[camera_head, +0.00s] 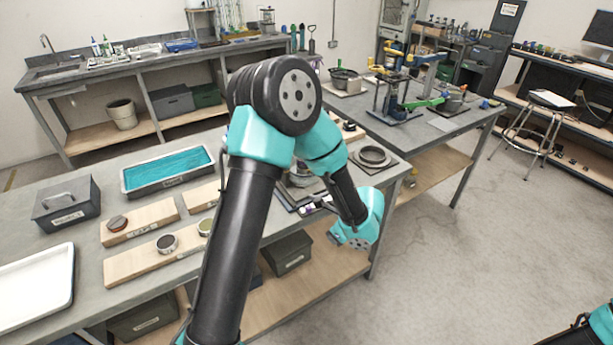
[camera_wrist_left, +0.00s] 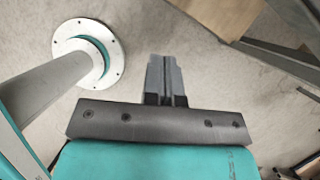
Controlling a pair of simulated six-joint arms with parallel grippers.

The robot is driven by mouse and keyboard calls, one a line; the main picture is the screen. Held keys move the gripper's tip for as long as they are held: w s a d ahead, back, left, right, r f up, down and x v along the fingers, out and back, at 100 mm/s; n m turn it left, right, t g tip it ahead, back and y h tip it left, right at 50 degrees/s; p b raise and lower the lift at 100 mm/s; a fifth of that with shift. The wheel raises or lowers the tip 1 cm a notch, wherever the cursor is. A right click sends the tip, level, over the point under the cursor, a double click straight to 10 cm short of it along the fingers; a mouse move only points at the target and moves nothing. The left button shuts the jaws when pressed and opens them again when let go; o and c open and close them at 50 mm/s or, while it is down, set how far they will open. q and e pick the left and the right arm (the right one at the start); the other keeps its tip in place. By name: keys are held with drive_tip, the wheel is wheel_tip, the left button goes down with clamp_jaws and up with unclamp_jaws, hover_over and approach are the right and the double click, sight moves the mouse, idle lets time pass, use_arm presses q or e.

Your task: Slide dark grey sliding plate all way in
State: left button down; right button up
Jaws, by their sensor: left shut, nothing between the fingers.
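I cannot pick out the dark grey sliding plate with certainty in either view; my left arm covers the middle of the near bench. My left gripper (camera_head: 340,239) hangs in front of the near bench's right end in the head view, out over the floor. In the left wrist view its two grey fingers (camera_wrist_left: 165,68) are together, with nothing between them and bare floor beyond. A corner of my right arm shows at the lower right of the head view, but its gripper does not.
The near bench holds a teal-filled tray (camera_head: 168,172), a dark grey lidded box (camera_head: 67,204), wooden boards and a round metal ring (camera_head: 372,156). A frame with yellow and green levers (camera_head: 397,95) stands on the bench behind.

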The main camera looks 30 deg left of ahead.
use_arm(q)
drive_tip(key=w+r+m+t+y, duration=0.4)
drive_tip(key=w+r, duration=0.3)
drive_tip(key=r, duration=0.5)
drive_tip(key=shift+w+t, duration=0.2)
drive_tip(key=shift+t, duration=0.1)
drive_tip(key=shift+a, duration=0.2)
drive_tip(key=x, duration=0.8)
drive_tip(key=shift+a+f, duration=0.2)
drive_tip(key=shift+a, duration=0.05)
drive_tip(key=shift+w+a, duration=0.15)
drive_tip(key=shift+w+a, duration=1.35)
drive_tip(key=shift+a, duration=1.45)
drive_tip(key=shift+w+a, duration=1.3)
drive_tip(key=shift+a, duration=1.5)
drive_tip(key=shift+w+a, duration=1.35)
drive_tip(key=shift+a, duration=1.45)
drive_tip(key=shift+s+d+r, duration=0.45)
drive_tip(key=shift+d+r, duration=0.05)
drive_tip(key=shift+d, duration=0.45)
drive_tip(key=shift+s+d+r, duration=0.4)
drive_tip(key=shift+d+r, duration=0.1)
drive_tip(key=shift+d, duration=0.4)
drive_tip(key=shift+s+d+r, duration=0.45)
drive_tip(key=shift+d+r, duration=0.05)
drive_tip(key=shift+d, duration=0.45)
